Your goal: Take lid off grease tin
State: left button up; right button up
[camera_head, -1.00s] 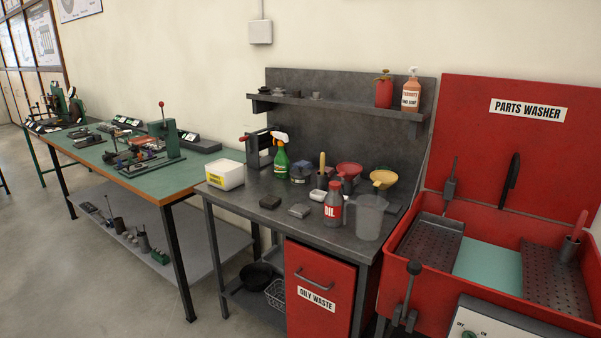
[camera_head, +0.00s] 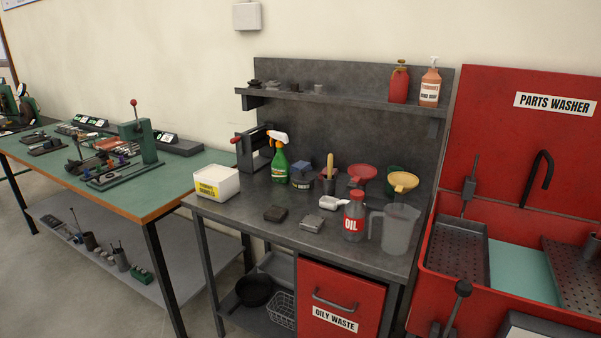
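A small dark tin with a bluish top (camera_head: 302,176) stands on the grey bench, between the green spray bottle (camera_head: 281,163) and a dark cup holding a wooden-handled tool (camera_head: 329,177). It looks like the grease tin, but its label is too small to read. Its top appears to be on. Neither of my grippers is in view.
The grey bench (camera_head: 239,206) also holds a white tub (camera_head: 213,183), a red oil bottle (camera_head: 354,216), a clear jug (camera_head: 397,229), and red (camera_head: 362,173) and yellow (camera_head: 403,181) funnels. The parts washer (camera_head: 512,215) stands right; a green-topped bench (camera_head: 150,190) stands left.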

aim_at(303, 177)
jog(key=i+j+z, duration=0.1)
jog(key=i+j, duration=0.3)
jog(key=j, duration=0.25)
jog(key=i+j+z, duration=0.15)
jog(key=j, duration=0.2)
jog(key=i+j, duration=0.25)
jog(key=i+j+z, duration=0.15)
jog(key=j, duration=0.3)
